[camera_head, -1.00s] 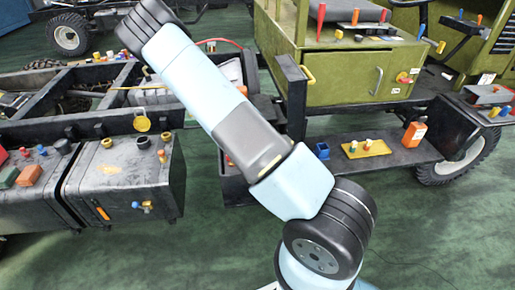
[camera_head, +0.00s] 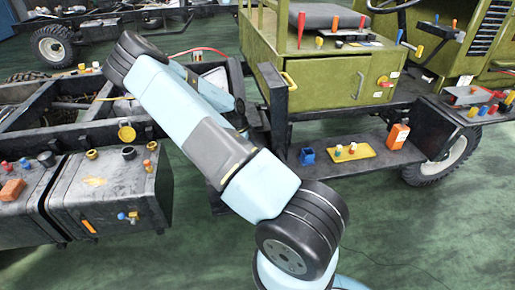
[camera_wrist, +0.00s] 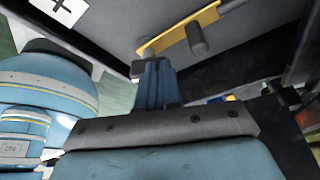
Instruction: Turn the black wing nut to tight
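I cannot make out the black wing nut for certain in either view. In the wrist view a yellow plate (camera_wrist: 170,38) is fixed to a dark grey surface, and a dark grey rounded peg (camera_wrist: 198,40) stands out in front of it. My gripper (camera_wrist: 153,72) shows there as narrow blue parts with a dark end, just below the plate's left end. I cannot tell whether it touches anything or how far its fingers are apart. In the head view my gripper is hidden behind my arm, which reaches toward the gap between the black frame and the green cab.
A black tank (camera_head: 108,195) with caps and a yellow-and-blue valve stands left of my arm. The green floor in front is mostly clear.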

